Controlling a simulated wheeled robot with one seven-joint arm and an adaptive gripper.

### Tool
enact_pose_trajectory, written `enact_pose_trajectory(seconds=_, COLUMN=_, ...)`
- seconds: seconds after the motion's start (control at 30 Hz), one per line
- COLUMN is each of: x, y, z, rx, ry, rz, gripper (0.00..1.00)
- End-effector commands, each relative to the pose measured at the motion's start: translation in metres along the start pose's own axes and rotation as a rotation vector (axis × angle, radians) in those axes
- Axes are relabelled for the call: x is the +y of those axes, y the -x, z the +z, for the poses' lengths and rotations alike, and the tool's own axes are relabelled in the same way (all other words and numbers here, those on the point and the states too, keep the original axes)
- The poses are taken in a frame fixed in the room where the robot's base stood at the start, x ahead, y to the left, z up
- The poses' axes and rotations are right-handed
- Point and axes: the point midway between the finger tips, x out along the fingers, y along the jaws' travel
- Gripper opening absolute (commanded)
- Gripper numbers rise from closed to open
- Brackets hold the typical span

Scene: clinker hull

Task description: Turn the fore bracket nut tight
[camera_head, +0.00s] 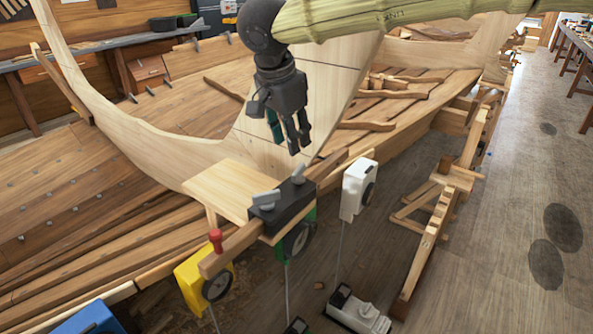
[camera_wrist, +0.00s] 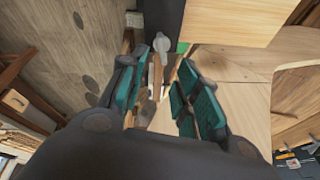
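A dark bracket (camera_head: 285,209) sits across the wooden rail beside a pale board, with two grey lever-like nuts on top. One nut (camera_head: 298,173) is at its far right end and the other (camera_head: 265,198) at its near left end. I cannot tell which is the fore one. My gripper (camera_head: 290,140) hangs above the far right nut, open and empty, apart from it. In the wrist view the teal-padded fingers (camera_wrist: 158,72) are spread. A grey nut (camera_wrist: 161,43) shows just beyond their tips, on the edge of the dark bracket (camera_wrist: 159,14).
A yellow unit with a dial (camera_head: 192,283), a green one (camera_head: 303,238) and a white one (camera_head: 353,193) hang along the rail (camera_head: 229,250). The pale board (camera_head: 222,190) and hull planking lie left; open floor lies right.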

Motion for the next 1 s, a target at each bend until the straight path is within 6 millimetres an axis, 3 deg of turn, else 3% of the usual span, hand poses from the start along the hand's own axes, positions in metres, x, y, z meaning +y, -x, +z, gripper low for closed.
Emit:
enact_pose_trajectory(seconds=0.23, x=0.001, y=0.001, z=0.003, rx=0.050, ry=0.359, rz=-0.034, gripper=0.32)
enact_pose_trajectory(seconds=0.53, x=0.000, y=-0.002, z=0.002, rx=0.068, ry=0.473, rz=-0.042, gripper=0.32)
enact_pose_trajectory(seconds=1.0, x=-0.003, y=-0.071, z=-0.002, rx=0.066, ry=0.469, rz=-0.039, gripper=0.32)
